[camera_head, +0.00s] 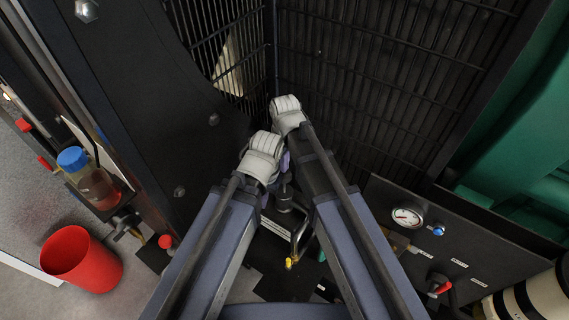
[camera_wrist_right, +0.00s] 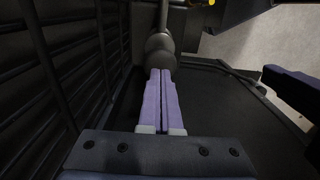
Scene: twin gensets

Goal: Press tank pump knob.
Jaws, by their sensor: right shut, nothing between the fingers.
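A dark rounded knob (camera_head: 284,198), which I take for the tank pump knob, stands between my two forearms low in the corner of the machine. In the right wrist view the knob (camera_wrist_right: 160,52) is straight ahead of my fingers. My right gripper (camera_head: 285,164) has purple fingers, mostly hidden by the arm in the head view. In the right wrist view the right gripper (camera_wrist_right: 160,74) is shut and empty, its tips at or very near the knob; contact is unclear. My left gripper's fingers are mostly hidden behind its wrist.
Black slatted grilles (camera_head: 385,90) wall in the corner. A gauge (camera_head: 407,217) and a red switch (camera_head: 438,285) sit on a dark panel at right. A yellow-tipped lever (camera_head: 290,262) is below the knob. A red bucket (camera_head: 82,258) and blue-capped bottle (camera_head: 88,178) are at left.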

